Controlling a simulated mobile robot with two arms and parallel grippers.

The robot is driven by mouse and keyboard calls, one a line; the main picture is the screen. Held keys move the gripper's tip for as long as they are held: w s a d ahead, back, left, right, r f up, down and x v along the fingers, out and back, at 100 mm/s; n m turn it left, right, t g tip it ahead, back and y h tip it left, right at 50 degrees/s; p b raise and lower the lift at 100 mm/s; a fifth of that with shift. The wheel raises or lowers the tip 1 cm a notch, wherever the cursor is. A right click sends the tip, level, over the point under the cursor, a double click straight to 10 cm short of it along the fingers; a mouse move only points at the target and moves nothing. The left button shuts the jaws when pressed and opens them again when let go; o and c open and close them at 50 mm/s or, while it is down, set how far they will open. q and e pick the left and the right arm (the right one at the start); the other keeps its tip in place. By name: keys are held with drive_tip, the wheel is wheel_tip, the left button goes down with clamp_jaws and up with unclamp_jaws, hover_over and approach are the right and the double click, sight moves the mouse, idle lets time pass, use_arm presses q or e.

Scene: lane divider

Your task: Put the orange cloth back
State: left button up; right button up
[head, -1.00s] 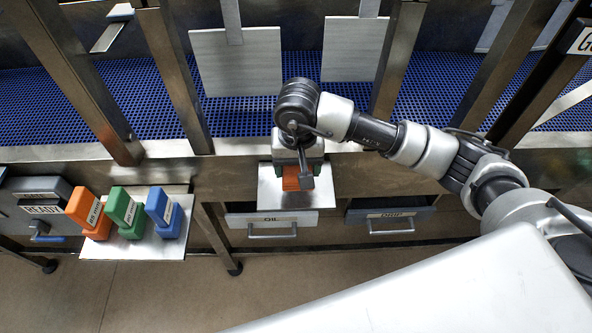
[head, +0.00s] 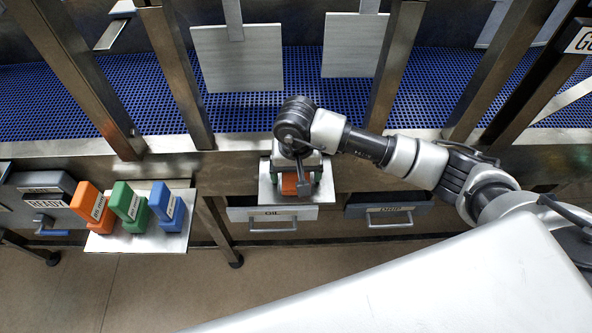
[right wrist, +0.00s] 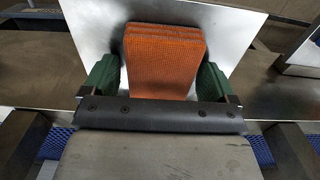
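The orange cloth (head: 291,185) is a small folded stack over a bright metal plate on the bench front, partly hidden by my right gripper. In the right wrist view the cloth (right wrist: 163,65) shows its ribbed face and stacked layers, with the plate (right wrist: 228,28) behind it. My right gripper (right wrist: 158,72) has its green fingers wide apart, one on each side of the cloth. Narrow gaps show beside the cloth low down; contact at its upper edges is unclear. In the head view my right gripper (head: 296,180) points down over the plate. My left gripper is not in view.
A metal plate (head: 110,243) at left holds orange (head: 92,207), green (head: 127,208) and blue (head: 165,208) labelled blocks, beside a grey READY box (head: 48,205). An OIL drawer (head: 240,214) sits under the cloth's plate. Metal posts (head: 178,75) and hanging panels (head: 237,58) stand behind.

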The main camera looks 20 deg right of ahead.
drive_tip(key=shift+o, duration=0.2)
drive_tip(key=shift+r, duration=0.3)
wheel_tip(320, 180, up, 12)
drive_tip(key=b, duration=0.3)
drive_tip(key=shift+f, duration=0.15)
